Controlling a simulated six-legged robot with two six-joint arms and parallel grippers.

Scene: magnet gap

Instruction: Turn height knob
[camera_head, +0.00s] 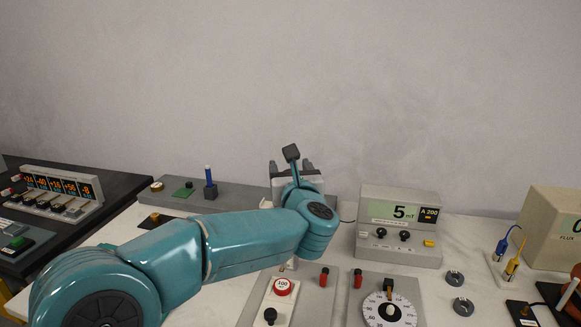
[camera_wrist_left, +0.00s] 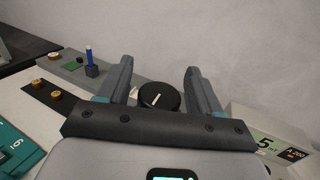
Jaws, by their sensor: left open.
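A round black knob with a white pointer line (camera_wrist_left: 160,97) shows in the left wrist view, between the two fingers of my left gripper (camera_wrist_left: 158,70). It looks like the height knob, but I see no label on it. The fingers are apart on either side of it, with a gap to each; I cannot tell how far beyond it they reach. In the head view my left gripper (camera_head: 290,168) is at the back of the bench, pointing away, and my arm hides the knob. My right gripper is not in view.
A meter reading 5 mT (camera_head: 400,225) stands right of my gripper. A grey base with a blue-topped post (camera_head: 209,182) lies to the left. A beige box (camera_head: 550,225) stands far right.

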